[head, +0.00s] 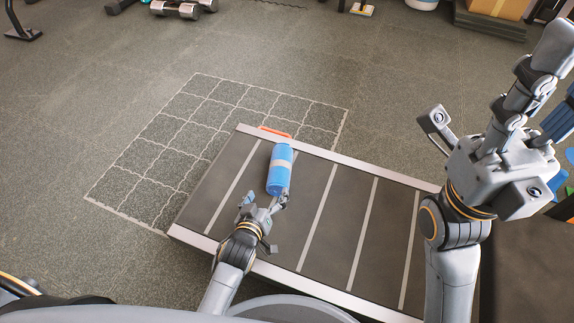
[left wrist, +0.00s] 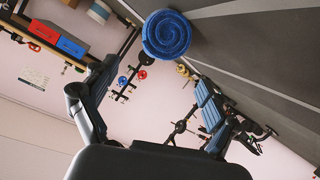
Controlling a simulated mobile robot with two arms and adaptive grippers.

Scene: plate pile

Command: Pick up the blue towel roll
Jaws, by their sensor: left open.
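The blue towel roll (head: 279,172) lies on its side on a dark platform with pale stripes (head: 335,225), a light band around its middle. My left gripper (head: 264,201) is open at the roll's near end, with its fingers pointing toward it. In the left wrist view, the roll's spiral end (left wrist: 166,35) shows beyond and between the tips of the two spread fingers (left wrist: 158,88), not held. My right gripper (head: 548,110) is raised at the right, close to the head camera and partly cut off by the frame edge; its opening is unclear.
An orange strip (head: 275,131) lies at the platform's far edge behind the roll. A pale grid (head: 180,130) marks the floor beyond. Dumbbells (head: 180,8) and other gym gear stand at the back. The platform right of the roll is clear.

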